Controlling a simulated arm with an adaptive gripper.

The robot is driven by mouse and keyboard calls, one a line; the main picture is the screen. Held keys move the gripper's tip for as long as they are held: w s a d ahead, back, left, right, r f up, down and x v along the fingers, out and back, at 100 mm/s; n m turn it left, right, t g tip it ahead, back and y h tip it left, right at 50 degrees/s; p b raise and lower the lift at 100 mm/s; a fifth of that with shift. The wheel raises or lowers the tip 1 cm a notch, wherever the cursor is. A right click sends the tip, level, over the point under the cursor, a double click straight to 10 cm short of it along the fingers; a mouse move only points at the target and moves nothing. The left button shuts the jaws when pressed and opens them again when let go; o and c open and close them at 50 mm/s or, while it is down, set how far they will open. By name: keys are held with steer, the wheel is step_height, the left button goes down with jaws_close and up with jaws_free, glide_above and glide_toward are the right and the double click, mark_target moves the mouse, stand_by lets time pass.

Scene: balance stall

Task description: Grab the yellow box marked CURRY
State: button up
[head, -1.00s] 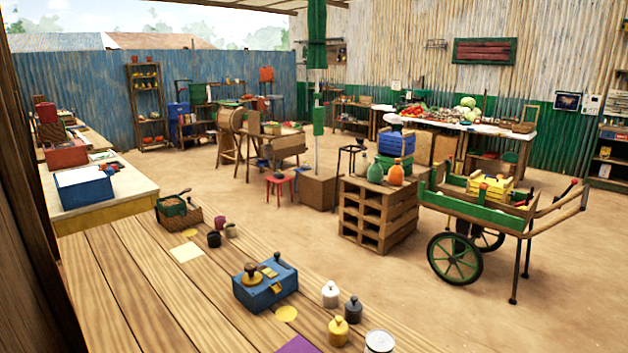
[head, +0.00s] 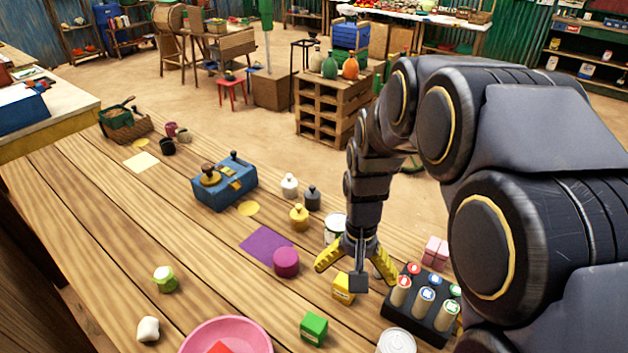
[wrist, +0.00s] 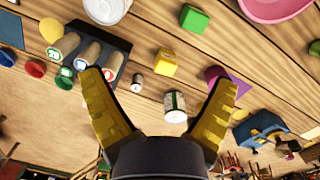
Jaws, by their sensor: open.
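A small yellow box (head: 342,291) stands on the plank table below my gripper, in the head view. In the wrist view the yellow box (wrist: 165,64) lies ahead, between the lines of the two fingers. Its marking is too small to read. My gripper (head: 357,268) points down with its yellow fingers spread wide and nothing between them. In the wrist view my gripper (wrist: 164,84) also shows open. In the head view part of the box is hidden behind my gripper.
A dark rack of capped cylinders (head: 423,303) stands right of the box. A green box (head: 313,328) and a pink bowl (head: 228,338) are nearer. A white can (head: 334,228) stands behind.

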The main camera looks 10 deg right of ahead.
mark_target(346, 281)
steer(key=w+d+f+m, duration=0.1)
steer(key=w+f, duration=0.2)
steer(key=f, duration=0.1)
steer(key=w+d+f+m, duration=0.1)
steer(key=w+f, duration=0.2)
steer(key=f, duration=0.1)
steer(key=w+d+f+m, duration=0.1)
steer(key=w+f, duration=0.3)
steer(key=f, duration=0.1)
steer(key=shift+t, duration=0.4)
steer(key=shift+f, duration=0.95)
steer(key=shift+w+a+f, duration=0.1)
steer(key=shift+a+f, duration=0.05)
steer(key=shift+f, duration=0.75)
steer(key=shift+a+f, duration=0.2)
steer(key=shift+f, duration=0.75)
steer(key=shift+w+a+f, duration=0.1)
steer(key=shift+a+f, duration=0.05)
steer(key=shift+f, duration=0.75)
steer(key=shift+s, duration=0.1)
steer(key=c, duration=1.2)
